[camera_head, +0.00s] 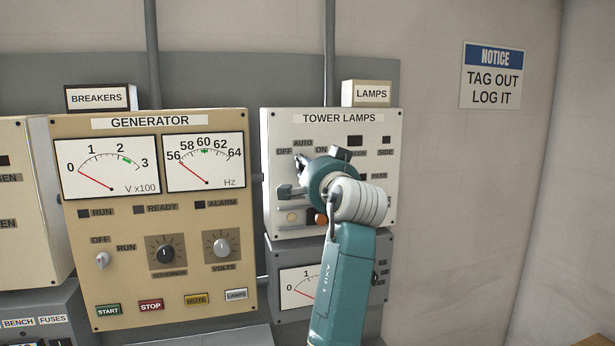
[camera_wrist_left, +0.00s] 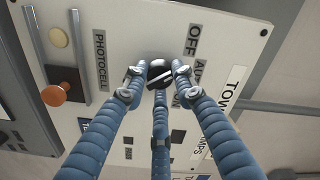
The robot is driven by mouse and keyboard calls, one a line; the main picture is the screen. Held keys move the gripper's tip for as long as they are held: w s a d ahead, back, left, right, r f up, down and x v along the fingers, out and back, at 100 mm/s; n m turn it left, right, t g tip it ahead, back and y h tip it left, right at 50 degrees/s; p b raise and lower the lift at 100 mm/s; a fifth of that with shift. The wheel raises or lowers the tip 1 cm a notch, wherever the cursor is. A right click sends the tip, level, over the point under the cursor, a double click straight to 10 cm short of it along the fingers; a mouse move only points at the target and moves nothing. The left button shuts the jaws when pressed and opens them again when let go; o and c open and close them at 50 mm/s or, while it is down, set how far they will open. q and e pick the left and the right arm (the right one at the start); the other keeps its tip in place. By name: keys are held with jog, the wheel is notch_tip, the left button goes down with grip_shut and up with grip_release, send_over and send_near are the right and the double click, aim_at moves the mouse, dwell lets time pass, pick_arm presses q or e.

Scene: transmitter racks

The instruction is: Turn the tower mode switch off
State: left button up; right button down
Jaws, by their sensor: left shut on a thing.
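The white tower lamps panel (camera_head: 375,215) is at the right in the head view, with OFF, AUTO and ON labels at its upper left. My left arm reaches up to it from below and covers much of its middle. My left gripper (camera_head: 299,176) is at the panel face under those labels. In the left wrist view, the black mode switch knob (camera_wrist_left: 159,72) sits beside the OFF label (camera_wrist_left: 193,40). The blue fingers of my left gripper (camera_wrist_left: 158,76) are shut around the knob. Which label its pointer faces is not clear. My right gripper is out of view.
An orange knob (camera_wrist_left: 54,95) and a photocell label (camera_wrist_left: 99,60) lie left of the fingers in the left wrist view. The generator panel (camera_head: 130,220) stands left of the tower lamps panel. A notice sign (camera_head: 491,75) hangs on the bare wall at right.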

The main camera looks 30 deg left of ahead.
pick_arm(q)
jog(key=shift+f+n+b, duration=0.15)
jog(key=shift+n+b, duration=0.35)
jog(key=shift+n, duration=0.5)
jog(key=o, duration=1.1)
jog(key=shift+o, duration=0.2)
jog(key=v, duration=1.2)
jog(key=shift+w, duration=0.1)
